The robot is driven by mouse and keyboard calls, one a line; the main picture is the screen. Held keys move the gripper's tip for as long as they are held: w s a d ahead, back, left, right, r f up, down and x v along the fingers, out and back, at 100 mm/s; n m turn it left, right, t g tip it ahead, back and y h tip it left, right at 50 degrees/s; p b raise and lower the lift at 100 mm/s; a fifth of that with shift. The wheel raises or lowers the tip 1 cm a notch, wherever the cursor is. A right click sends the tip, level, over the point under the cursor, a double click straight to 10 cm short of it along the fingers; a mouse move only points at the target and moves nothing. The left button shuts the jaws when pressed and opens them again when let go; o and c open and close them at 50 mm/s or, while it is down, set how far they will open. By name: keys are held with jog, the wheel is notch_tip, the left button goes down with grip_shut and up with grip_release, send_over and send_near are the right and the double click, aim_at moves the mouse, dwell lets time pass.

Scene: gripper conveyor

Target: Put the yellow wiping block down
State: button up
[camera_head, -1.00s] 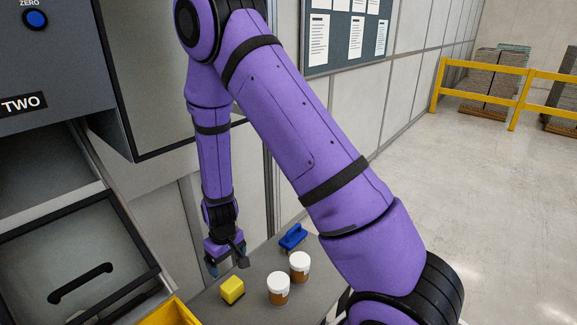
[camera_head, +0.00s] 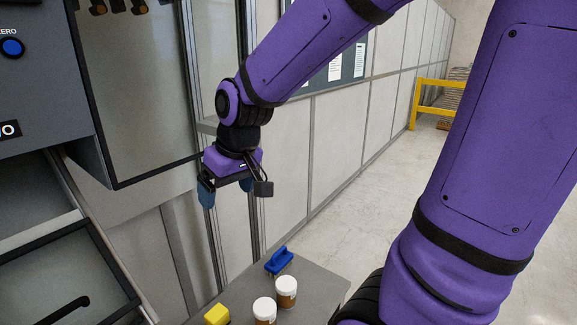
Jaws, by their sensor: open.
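The yellow wiping block (camera_head: 217,315) rests on the grey table (camera_head: 318,284) at the bottom of the head view, its lower part cut off by the frame edge. My gripper (camera_head: 226,193) is open and empty, pointing down, well above the table and clear of the block. Its two blue fingertips are apart.
Two white-lidded brown jars, one nearer (camera_head: 264,309) and one farther (camera_head: 286,291), stand right of the block. A blue-handled tool (camera_head: 279,261) lies behind them. A grey cabinet (camera_head: 35,85) and an open drawer or door with a black handle (camera_head: 62,312) are at left.

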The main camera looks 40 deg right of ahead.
jog(key=s+d+r+t, duration=0.1)
jog(key=s+r, duration=0.3)
jog(key=s, duration=0.3)
jog(key=s+d+r+m+h, duration=0.1)
jog(key=s+d+r, duration=0.1)
jog(key=s+r, duration=0.2)
jog(key=s, duration=0.3)
jog(key=shift+r+t, duration=0.2)
jog(key=shift+t, duration=0.2)
jog(key=shift+o, duration=0.4)
jog(key=shift+w, duration=0.1)
